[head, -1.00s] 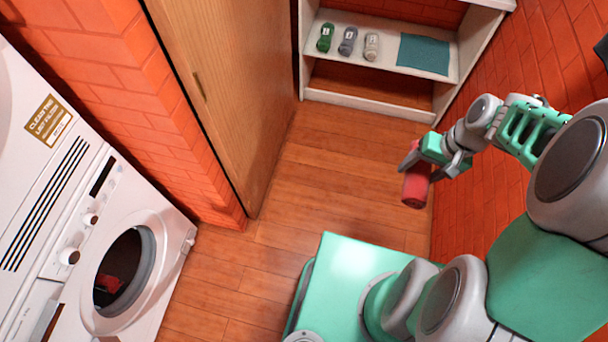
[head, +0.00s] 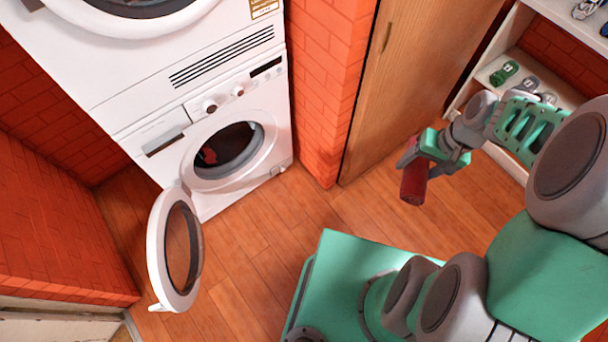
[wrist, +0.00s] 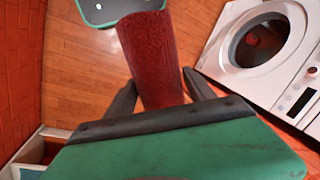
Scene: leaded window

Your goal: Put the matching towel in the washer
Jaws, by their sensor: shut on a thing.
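My gripper (head: 424,160) is shut on a rolled red towel (head: 413,186) and holds it above the floor, to the right of the washer. In the wrist view the red towel (wrist: 152,55) sticks out between the two dark fingers. The washer (head: 235,140) is the lower white machine at left centre. Its round door (head: 176,250) stands wide open to the left. Inside the drum opening (head: 228,150) a red item (head: 208,155) is partly visible. The washer also shows at the upper right of the wrist view (wrist: 225,62).
A second white machine (head: 120,60) is stacked on the washer. A brick pillar (head: 325,90) and a wooden door (head: 410,85) stand between the washer and the shelf (head: 510,60), which holds rolled items including a green one (head: 505,72). The floor (head: 250,240) before the washer is clear.

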